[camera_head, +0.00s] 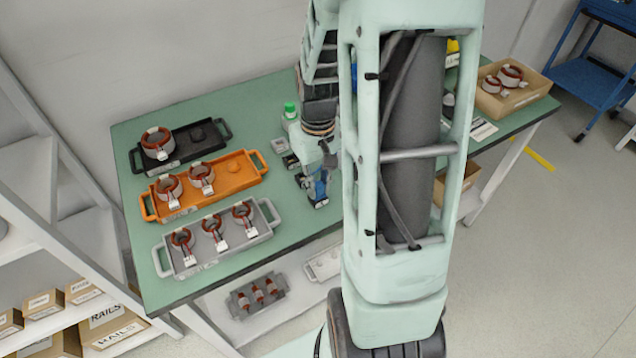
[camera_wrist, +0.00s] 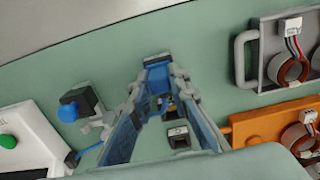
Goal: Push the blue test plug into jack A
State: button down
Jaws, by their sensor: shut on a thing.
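My gripper (camera_wrist: 160,88) is shut on a small blue piece (camera_wrist: 158,77), which I take to be the blue test plug. It sits between the fingertips, with part of it hidden by the fingers. In the head view my gripper (camera_head: 317,194) is low over the green table, right of the trays; the plug is not distinct there. A small grey square block with a dark opening (camera_wrist: 178,138), jack-like, is between the fingers and nearer the palm in the wrist view. No letter is readable, so I cannot tell if it is jack A.
Black (camera_head: 197,148), orange (camera_head: 236,187) and grey (camera_head: 210,259) trays with stators stand left on the table (camera_head: 130,235). A black block with a blue knob (camera_wrist: 70,110) and a white box with a green button (camera_wrist: 8,141) are left in the wrist view. A cardboard box (camera_head: 533,93) stands far right.

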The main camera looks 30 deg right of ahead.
jog(key=c, duration=1.7)
grip_release()
jog(key=shift+c, duration=0.2)
notch_tip(320, 180, up, 12)
